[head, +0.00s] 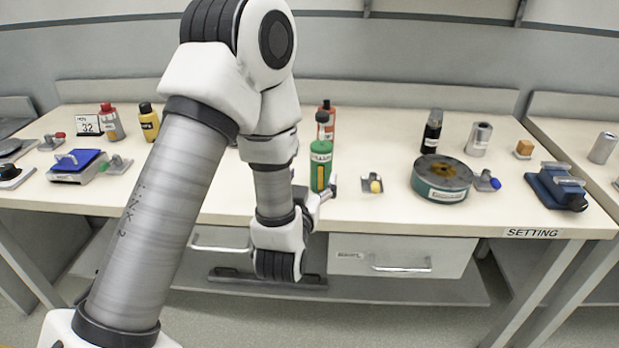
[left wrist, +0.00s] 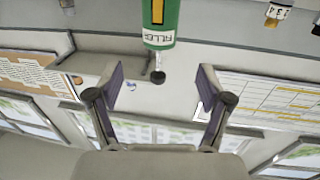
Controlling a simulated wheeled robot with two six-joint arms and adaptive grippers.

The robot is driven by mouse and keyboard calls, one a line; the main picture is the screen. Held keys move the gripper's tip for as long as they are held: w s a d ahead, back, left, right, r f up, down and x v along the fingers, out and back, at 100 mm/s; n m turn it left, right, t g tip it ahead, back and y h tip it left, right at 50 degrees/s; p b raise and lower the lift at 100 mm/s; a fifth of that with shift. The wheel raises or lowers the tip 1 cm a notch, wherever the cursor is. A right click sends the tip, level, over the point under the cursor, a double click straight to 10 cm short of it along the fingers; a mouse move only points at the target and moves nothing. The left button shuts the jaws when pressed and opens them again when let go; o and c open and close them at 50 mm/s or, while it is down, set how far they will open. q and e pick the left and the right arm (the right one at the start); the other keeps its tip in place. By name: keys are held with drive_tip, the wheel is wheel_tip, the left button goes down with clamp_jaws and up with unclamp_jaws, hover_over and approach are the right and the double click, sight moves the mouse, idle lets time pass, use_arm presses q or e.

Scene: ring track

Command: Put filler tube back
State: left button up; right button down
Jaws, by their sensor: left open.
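The green filler tube (head: 320,168) stands upright near the front edge of the bench in the head view. It has a green body with a pale label and a dark green top. In the left wrist view the filler tube (left wrist: 162,22) comes in from the top, its word upside down. Its dark narrow tip lies in the gap between my fingers in the picture. My left gripper (head: 318,194) is at the bench's front edge by the tube, partly hidden by my arm. In the wrist view my left gripper (left wrist: 161,82) is open, with no finger touching the tube.
An orange-red bottle (head: 326,118) stands behind the tube. To its right are a small fixture with a yellow knob (head: 376,186), a round green-sided tin (head: 441,181) and a black bottle (head: 432,131). A blue device (head: 78,163) sits far left. Drawers (head: 398,255) are below.

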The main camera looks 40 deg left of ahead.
use_arm(q)
drive_tip(key=s+d+f+m+g+h, duration=0.1)
drive_tip(key=s+d+f+g+h, duration=0.15)
drive_tip(key=f, duration=0.55)
drive_tip(key=s+d+f+m+g+h, duration=0.1)
drive_tip(key=s+f+g, duration=0.15)
drive_tip(key=f, duration=0.55)
drive_tip(key=s+d+f+m+g+h, duration=0.1)
drive_tip(key=s+d+f+g+h, duration=0.1)
drive_tip(key=s+f+g, duration=0.4)
drive_tip(key=s+d+f+m+g+h, duration=0.1)
drive_tip(key=s+d+f+g, duration=0.3)
drive_tip(key=s+f, duration=0.9)
drive_tip(key=s+g, duration=0.1)
drive_tip(key=s, duration=0.2)
drive_tip(key=shift+s+f+g+h, duration=0.15)
drive_tip(key=shift+f+g+h, duration=0.15)
drive_tip(key=shift+g+h, duration=0.1)
use_arm(e)
drive_tip(key=shift+r, duration=0.4)
use_arm(q)
wheel_tip(320, 180, up, 10)
drive_tip(key=p, duration=0.9)
drive_tip(key=shift+f, duration=0.25)
use_arm(e)
wheel_tip(320, 180, up, 10)
drive_tip(key=shift+f, duration=0.25)
use_arm(q)
drive_tip(key=shift+d, duration=0.1)
